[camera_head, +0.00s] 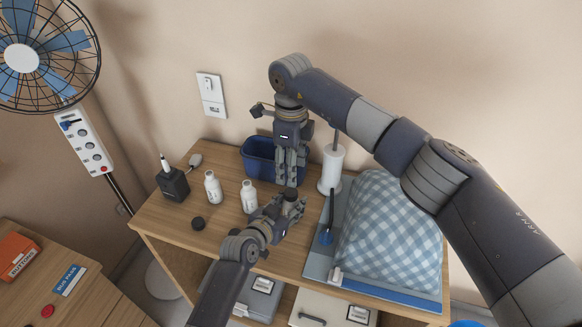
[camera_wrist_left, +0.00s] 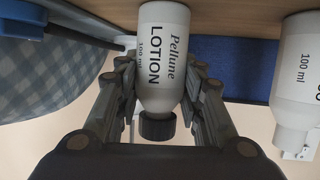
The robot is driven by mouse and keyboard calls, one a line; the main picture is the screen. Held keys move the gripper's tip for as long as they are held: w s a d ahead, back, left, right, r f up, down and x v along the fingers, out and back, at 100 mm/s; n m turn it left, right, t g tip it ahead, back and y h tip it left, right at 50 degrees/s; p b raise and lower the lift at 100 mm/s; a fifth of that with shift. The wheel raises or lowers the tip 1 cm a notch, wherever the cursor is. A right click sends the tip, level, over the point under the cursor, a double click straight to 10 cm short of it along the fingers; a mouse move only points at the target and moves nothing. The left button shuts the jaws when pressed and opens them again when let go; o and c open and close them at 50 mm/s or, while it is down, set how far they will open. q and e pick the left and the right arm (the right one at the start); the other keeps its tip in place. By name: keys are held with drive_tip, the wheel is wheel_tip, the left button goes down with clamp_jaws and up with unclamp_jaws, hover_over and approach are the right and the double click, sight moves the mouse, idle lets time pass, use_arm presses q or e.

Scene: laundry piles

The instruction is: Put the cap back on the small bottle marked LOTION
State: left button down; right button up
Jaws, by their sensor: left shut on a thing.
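The white LOTION bottle (camera_wrist_left: 165,55), marked Pellune 100 ml, stands between the fingers of my left gripper (camera_wrist_left: 160,85), which is shut on it. The picture is upside down there, with the tabletop at the top. A black cap (camera_wrist_left: 157,127) sits on the bottle's neck; I cannot tell how tightly. In the head view the cap (camera_head: 291,196) shows as a dark disc at my left gripper (camera_head: 288,207). My right gripper (camera_head: 288,183) points down just above and behind the cap; its finger gap is unclear.
Two white bottles (camera_head: 213,187) (camera_head: 249,197) without visible caps stand left of my left gripper. A blue bin (camera_head: 258,158), a white cylinder (camera_head: 331,170) and a checked cushion (camera_head: 390,232) crowd the back and right.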

use_arm(q)
drive_tip(key=c, duration=1)
unclamp_jaws()
drive_tip(key=v, duration=1.2)
